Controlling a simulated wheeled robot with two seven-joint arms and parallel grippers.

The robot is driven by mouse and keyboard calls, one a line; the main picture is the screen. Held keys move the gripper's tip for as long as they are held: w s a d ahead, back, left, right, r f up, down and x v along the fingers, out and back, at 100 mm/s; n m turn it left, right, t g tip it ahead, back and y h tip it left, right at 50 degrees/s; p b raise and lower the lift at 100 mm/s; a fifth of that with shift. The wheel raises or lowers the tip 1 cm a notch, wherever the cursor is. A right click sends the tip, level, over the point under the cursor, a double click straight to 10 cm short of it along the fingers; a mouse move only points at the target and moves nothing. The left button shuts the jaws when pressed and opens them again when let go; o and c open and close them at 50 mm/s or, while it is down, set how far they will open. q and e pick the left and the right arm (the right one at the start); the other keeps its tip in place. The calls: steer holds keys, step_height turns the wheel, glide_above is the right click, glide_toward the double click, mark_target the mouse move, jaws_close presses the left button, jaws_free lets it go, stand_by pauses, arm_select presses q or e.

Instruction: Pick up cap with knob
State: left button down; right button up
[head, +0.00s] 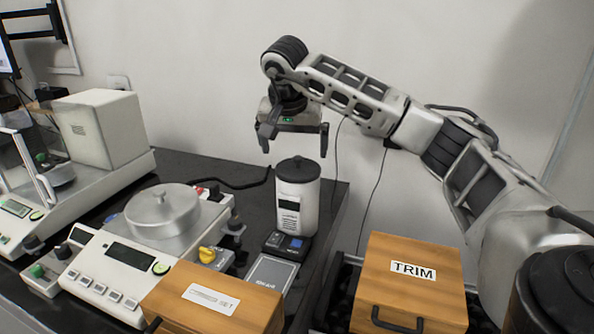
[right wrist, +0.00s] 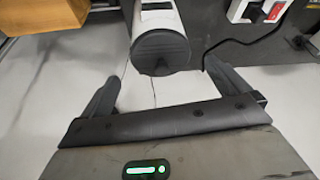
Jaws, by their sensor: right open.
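My right gripper (head: 294,143) is open and empty, pointing down above a white cylinder (head: 298,211). A black cap (head: 298,169) with a small raised knob tops the cylinder, a short way below the fingertips. In the right wrist view, the black cap (right wrist: 161,50) and its knob (right wrist: 161,68) show beyond the open fingers (right wrist: 160,84), roughly centred between them and apart from both. A round metal cover (head: 162,212) with a small knob of its own sits on the balance at left. My left gripper is not in view.
The cylinder stands on a dark table (head: 251,208). A balance (head: 125,259), a yellow-knobbed box (head: 212,257) and a wooden box (head: 212,296) are nearby at left. A wooden box marked TRIM (head: 413,290) is at right. A wall rises behind.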

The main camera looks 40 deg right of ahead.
mark_target(297, 169)
steer(key=shift+d+p+x, duration=0.15)
steer(key=shift+x, duration=1.6)
steer(key=shift+d+p+x, duration=0.15)
steer(key=shift+d+x, duration=0.05)
steer(key=shift+x, duration=1.6)
steer(key=shift+w+a+r, duration=0.1)
steer(key=shift+r, duration=0.1)
steer(key=c, duration=0.6)
